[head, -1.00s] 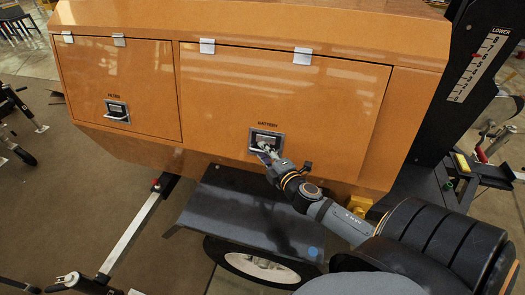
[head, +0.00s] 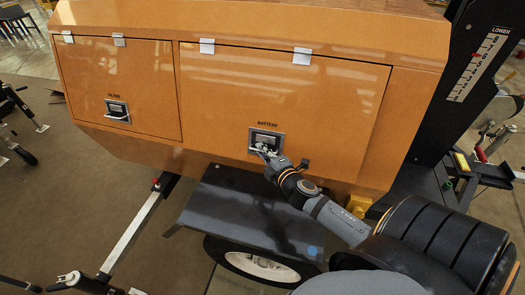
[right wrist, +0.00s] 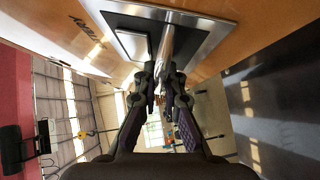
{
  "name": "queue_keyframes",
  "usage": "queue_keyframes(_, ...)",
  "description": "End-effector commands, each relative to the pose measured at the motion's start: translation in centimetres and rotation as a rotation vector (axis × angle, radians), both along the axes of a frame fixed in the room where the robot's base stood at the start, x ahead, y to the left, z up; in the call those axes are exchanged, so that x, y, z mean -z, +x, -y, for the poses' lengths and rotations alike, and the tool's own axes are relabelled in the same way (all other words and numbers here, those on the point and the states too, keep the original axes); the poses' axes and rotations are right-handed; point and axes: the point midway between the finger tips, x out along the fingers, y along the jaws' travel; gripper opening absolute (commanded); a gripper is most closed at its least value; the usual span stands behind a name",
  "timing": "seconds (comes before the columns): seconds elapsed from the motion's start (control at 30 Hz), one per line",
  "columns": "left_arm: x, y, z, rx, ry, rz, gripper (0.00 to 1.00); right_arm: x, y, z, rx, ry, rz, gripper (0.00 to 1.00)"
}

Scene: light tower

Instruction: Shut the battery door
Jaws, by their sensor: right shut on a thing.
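The orange battery door (head: 320,105) is a wide panel hinged along its top edge, labelled BATTERY, and it looks flush or nearly flush with the body. Its latch (head: 265,140) is a metal recessed plate with a handle near the door's lower edge. My right gripper (head: 267,155) is at this latch with its fingers shut on the handle. In the right wrist view the two fingertips (right wrist: 163,75) meet at the silver latch handle (right wrist: 166,45), partly hiding it. My left gripper is not in view.
The closed filter door (head: 120,90) with its own latch (head: 117,110) is to the left. A dark fender (head: 235,210) over a wheel (head: 260,266) juts out below. A black mast (head: 460,90) stands at the right. A trailer outrigger (head: 130,235) reaches out at lower left.

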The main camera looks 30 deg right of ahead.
Motion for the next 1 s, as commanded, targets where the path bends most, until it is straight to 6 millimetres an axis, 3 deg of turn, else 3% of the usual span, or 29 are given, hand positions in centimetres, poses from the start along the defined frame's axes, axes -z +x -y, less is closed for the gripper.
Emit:
queue_keyframes(0.17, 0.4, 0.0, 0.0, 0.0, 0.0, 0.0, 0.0, 0.6, 0.4, 0.5, 0.0, -0.001, -0.001, 0.0)
queue_keyframes(0.37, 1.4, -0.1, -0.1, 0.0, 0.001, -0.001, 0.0, 1.7, 2.1, 2.5, 0.001, -0.003, 0.0, 0.0)
queue_keyframes(0.6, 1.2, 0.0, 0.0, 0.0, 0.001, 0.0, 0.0, 1.7, 2.1, 2.7, 0.004, -0.001, -0.003, 0.0)
queue_keyframes(0.63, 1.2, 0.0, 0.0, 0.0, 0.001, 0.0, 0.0, 1.7, 2.1, 2.7, 0.004, -0.001, -0.003, 0.09)
queue_keyframes(0.8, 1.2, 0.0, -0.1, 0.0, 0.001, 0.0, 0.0, 1.6, 2.1, 2.6, 0.003, 0.0, -0.001, 0.32)
queue_keyframes(1.0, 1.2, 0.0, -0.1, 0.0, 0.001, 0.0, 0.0, 1.6, 2.1, 2.6, 0.002, 0.0, -0.001, 0.32)
